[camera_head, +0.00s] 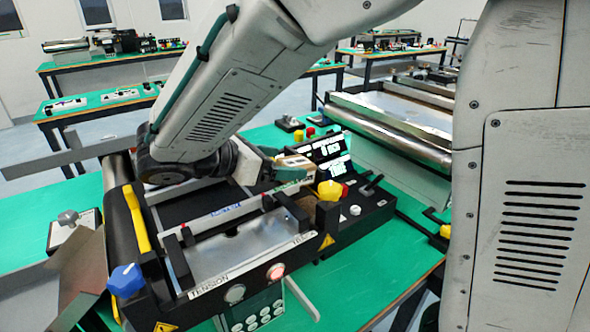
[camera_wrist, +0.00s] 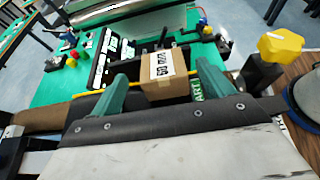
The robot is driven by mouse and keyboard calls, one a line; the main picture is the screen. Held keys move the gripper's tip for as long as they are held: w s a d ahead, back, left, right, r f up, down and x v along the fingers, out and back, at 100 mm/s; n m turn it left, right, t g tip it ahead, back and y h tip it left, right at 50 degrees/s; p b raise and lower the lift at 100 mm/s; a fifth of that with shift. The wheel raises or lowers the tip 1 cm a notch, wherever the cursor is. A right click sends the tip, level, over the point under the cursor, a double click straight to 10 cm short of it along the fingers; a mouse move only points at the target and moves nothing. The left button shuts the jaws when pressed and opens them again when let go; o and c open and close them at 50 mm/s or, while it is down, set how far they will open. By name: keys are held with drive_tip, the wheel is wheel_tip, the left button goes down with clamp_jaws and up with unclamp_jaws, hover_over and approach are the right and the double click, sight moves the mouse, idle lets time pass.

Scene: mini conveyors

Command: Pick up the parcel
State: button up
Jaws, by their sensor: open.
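The parcel (camera_wrist: 165,80) is a small brown cardboard box with a white printed label on top. In the wrist view it sits in the middle, framed by the two green fingers of my gripper (camera_wrist: 162,72). The fingers are open, one on each side, with no clear contact on the box. In the head view my gripper (camera_head: 284,168) is low over the mini conveyor, and only a bit of the parcel (camera_head: 297,161) shows beside the fingers. The parcel's lower part and what it rests on are mostly hidden.
The black-framed mini conveyor (camera_head: 180,262) carries a blue knob (camera_head: 126,281), a yellow knob (camera_head: 330,190) and a lit button (camera_head: 276,272). Lit displays (camera_head: 333,168) stand close behind my gripper. Another conveyor with a metal roller (camera_head: 390,135) lies to the right. Green tabletop (camera_head: 340,285) is bare in front.

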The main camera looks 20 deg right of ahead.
sight(292, 163)
drive_tip(key=x, duration=0.3)
drive_tip(key=shift+d+f, duration=0.1)
drive_tip(key=shift+d, duration=0.25)
drive_tip(key=c, duration=1.1)
